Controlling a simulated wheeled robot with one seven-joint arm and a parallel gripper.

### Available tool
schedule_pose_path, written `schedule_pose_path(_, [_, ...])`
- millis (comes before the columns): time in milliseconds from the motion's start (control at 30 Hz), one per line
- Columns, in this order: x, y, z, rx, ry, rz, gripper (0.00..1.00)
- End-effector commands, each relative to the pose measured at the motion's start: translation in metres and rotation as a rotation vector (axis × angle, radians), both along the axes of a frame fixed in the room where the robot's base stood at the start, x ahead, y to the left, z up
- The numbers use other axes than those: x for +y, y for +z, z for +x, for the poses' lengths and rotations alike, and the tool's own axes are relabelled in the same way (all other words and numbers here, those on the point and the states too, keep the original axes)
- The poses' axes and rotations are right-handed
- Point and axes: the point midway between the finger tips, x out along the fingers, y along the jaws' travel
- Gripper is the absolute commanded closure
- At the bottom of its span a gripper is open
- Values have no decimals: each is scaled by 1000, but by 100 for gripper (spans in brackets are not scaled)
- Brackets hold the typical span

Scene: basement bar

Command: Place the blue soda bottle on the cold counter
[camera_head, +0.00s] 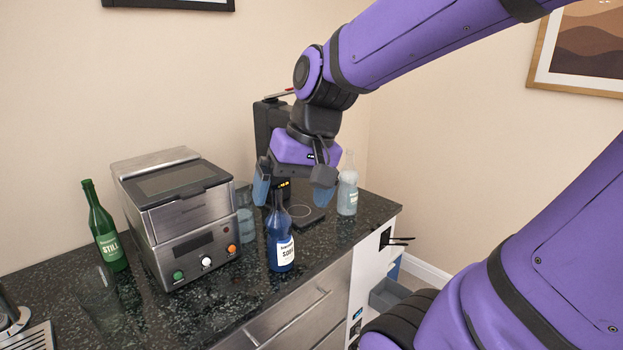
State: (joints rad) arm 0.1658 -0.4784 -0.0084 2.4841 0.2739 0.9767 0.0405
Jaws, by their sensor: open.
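The blue soda bottle (280,240) stands upright near the front edge of the dark speckled counter (205,310), with a white label facing out. My gripper (292,193) hangs above and around the bottle's neck area in the picture, fingers apart and pointing down. One finger is left of the neck and the other is right of it. I cannot tell whether the fingers are level with the neck in depth or behind it. No contact with the bottle shows. I cannot tell which surface is the cold counter.
A steel appliance (180,220) with knobs stands left of the blue bottle. A green bottle (104,230) is at far left, a clear bottle (348,188) at right. A glass (245,212) and a black machine (268,125) are close by. A drip tray (35,338) is at the lower left.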

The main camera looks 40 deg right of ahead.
Motion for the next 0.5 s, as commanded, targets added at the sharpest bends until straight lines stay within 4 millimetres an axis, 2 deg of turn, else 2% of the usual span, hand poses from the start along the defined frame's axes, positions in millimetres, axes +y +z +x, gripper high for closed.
schedule_pose_path(200, [6,26,-32,-180,190,-194,0])
schedule_pose_path(500, [5,39,-49,-281,285,-304,0])
